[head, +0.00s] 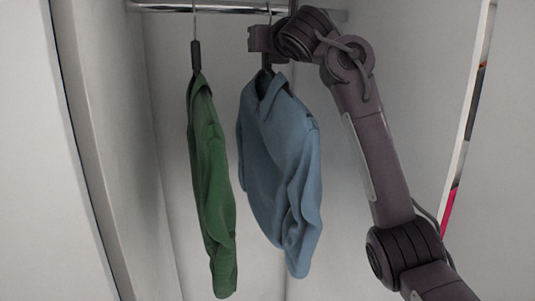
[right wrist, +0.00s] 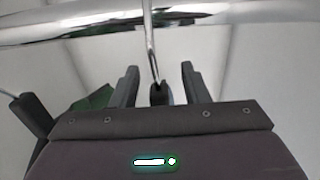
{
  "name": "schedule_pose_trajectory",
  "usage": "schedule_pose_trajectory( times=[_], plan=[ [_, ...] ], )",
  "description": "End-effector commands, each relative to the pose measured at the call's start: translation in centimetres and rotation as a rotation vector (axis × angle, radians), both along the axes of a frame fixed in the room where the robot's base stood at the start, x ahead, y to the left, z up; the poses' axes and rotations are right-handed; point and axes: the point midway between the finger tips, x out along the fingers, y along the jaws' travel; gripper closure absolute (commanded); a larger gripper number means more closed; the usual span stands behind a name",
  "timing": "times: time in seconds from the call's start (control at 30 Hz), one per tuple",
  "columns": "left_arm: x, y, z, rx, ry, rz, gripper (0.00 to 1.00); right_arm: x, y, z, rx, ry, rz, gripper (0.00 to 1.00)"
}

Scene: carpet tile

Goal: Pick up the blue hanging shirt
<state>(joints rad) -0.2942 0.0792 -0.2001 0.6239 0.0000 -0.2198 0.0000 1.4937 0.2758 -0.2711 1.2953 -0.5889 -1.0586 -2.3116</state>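The blue shirt (head: 280,160) hangs from a dark hanger on the metal rod (head: 230,7) in the head view, turned partly sideways. My right gripper (head: 262,42) is at the hanger's neck, just above the shirt's collar and below the rod. In the right wrist view my right gripper (right wrist: 160,67) has its two fingers apart. The hanger's neck and metal hook (right wrist: 152,50) stand between them, with a visible gap on both sides. Most of the blue shirt is hidden behind the gripper body in that view. My left gripper is not in view.
A green shirt (head: 210,185) hangs on its own dark hanger (head: 196,55) left of the blue one, with a narrow gap. The pale closet walls enclose both sides and the back. The rod (right wrist: 100,25) runs close above my right fingers.

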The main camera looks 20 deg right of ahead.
Motion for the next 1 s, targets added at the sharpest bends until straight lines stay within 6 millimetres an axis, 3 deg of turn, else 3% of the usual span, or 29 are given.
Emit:
schedule_pose_trajectory(
  times=[0.07, 0.3, 1.0],
  plan=[
    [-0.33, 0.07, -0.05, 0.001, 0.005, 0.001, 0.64, -0.03, 0.00, 0.03, 0.000, -0.001, 0.000, 0.69],
    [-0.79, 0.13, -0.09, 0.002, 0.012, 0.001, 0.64, -0.06, 0.02, 0.06, 0.000, -0.001, 0.000, 1.00],
    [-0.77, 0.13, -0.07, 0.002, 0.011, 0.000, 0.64, -0.26, 0.05, 0.64, 0.001, -0.004, 0.001, 1.00]
  ],
)
